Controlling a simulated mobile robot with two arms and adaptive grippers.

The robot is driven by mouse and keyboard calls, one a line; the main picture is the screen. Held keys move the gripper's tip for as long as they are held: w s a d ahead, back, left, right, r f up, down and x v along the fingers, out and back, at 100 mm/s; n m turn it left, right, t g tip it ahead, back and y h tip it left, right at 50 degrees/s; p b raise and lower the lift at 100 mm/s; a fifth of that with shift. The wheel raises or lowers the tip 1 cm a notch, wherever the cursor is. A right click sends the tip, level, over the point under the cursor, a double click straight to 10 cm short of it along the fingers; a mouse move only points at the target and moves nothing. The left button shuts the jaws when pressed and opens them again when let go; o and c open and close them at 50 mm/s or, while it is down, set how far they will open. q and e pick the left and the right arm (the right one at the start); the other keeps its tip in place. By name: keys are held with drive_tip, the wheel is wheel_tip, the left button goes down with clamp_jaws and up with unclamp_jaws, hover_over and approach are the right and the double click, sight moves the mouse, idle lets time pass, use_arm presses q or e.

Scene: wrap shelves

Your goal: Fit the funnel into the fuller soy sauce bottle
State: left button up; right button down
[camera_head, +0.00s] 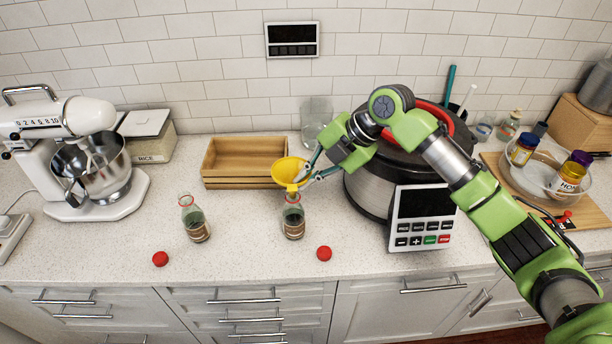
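The yellow funnel (288,170) is at the middle of the counter, tilted, with its spout right at the mouth of the right soy sauce bottle (293,222). I cannot tell whether the spout is inside the neck or just above it. My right gripper (308,174) is shut on the funnel's right side. The left soy sauce bottle (196,223) stands upright and open to the left. Both bottles hold dark liquid and have brown labels; which is fuller is hard to tell. My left gripper is not in view.
Red caps lie near the front, one left (160,258) and one right (324,253). A wooden crate (228,181) stands behind the bottles. A large cooker (372,190) is close on the right under my arm. A stand mixer (98,165) is at left.

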drive_tip(key=shift+f+b, duration=0.5)
drive_tip(key=shift+f, duration=0.4)
drive_tip(key=c, duration=2.2)
unclamp_jaws()
drive_tip(key=v, duration=1.2)
